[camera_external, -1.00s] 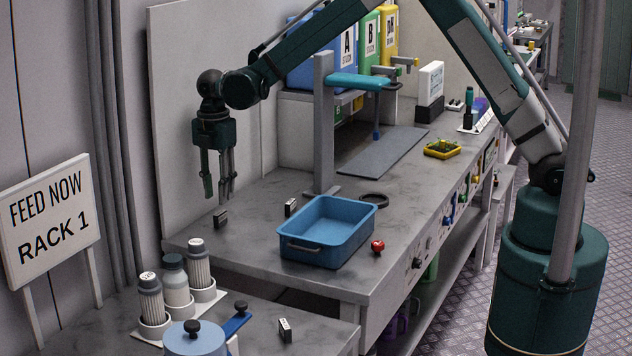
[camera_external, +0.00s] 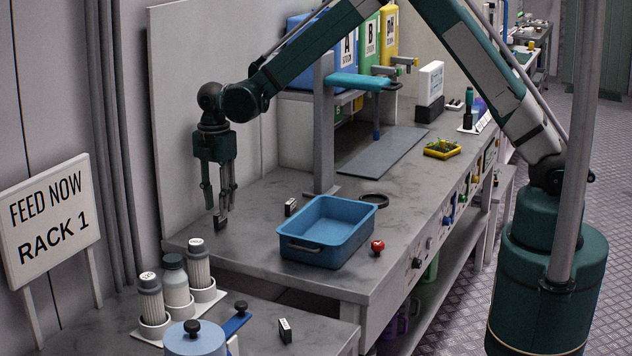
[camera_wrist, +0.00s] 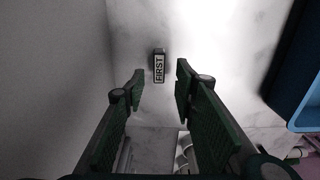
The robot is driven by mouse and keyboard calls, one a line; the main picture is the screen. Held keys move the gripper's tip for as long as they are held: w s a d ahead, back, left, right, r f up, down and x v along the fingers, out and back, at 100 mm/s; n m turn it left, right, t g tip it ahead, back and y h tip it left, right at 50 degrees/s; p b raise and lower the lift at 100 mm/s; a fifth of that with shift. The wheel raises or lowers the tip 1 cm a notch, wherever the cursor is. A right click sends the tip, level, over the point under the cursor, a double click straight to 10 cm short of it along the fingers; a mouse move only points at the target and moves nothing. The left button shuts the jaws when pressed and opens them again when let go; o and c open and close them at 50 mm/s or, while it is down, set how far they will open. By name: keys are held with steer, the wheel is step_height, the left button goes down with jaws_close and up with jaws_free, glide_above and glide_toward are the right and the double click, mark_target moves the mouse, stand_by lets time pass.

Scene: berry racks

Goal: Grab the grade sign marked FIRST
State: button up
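The grade sign marked FIRST (camera_wrist: 159,67) is a small dark block with a white label, standing on the grey bench top. In the wrist view it lies ahead of my fingertips, in line with the gap between them. In the external view the small sign (camera_external: 220,219) is at the bench's left end, just below my gripper (camera_external: 219,208); its label cannot be read there. In the wrist view my gripper (camera_wrist: 160,85) is open, with nothing between its fingers. Whether a finger touches the sign cannot be told.
A blue tub (camera_external: 325,235) stands right of the sign, with another small sign (camera_external: 291,207) behind it. A red berry (camera_external: 377,247) lies beside the tub. A pale wall panel (camera_external: 200,80) rises close behind my gripper. The bench around the sign is clear.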

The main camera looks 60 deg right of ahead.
mark_target(218, 213)
steer(key=shift+w+f, duration=0.1)
steer(key=shift+f, duration=2.05)
steer(key=c, duration=0.9)
